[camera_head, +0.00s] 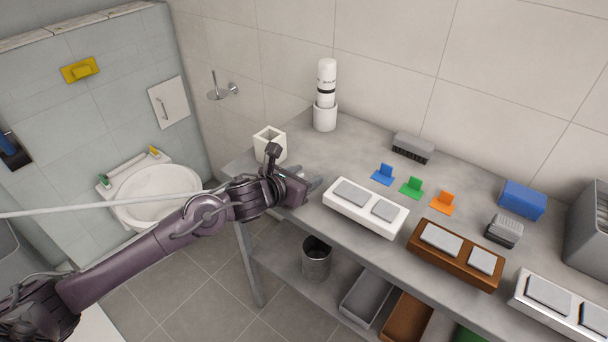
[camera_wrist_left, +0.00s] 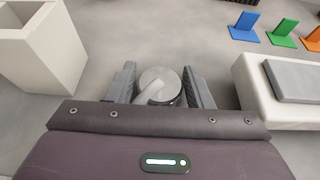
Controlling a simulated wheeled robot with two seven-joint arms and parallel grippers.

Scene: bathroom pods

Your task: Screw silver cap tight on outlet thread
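My left gripper (camera_head: 310,187) is low over the left front part of the grey table, pointing right. In the left wrist view, a round silver piece with a pale stub across its top (camera_wrist_left: 160,88) is between the two fingers. It looks like the silver cap, with one finger close on each side. I cannot tell whether the fingers press on it. The fingers hide most of it in the head view, where only a pale bit shows. I cannot make out the outlet thread. My right gripper is not in view.
A white square holder (camera_head: 270,144) stands behind the gripper. A white block with grey pads (camera_head: 365,208) is close on its right. Blue (camera_head: 383,174), green (camera_head: 412,187) and orange (camera_head: 443,203) stands are farther back. A metal bin (camera_head: 316,258) is below.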

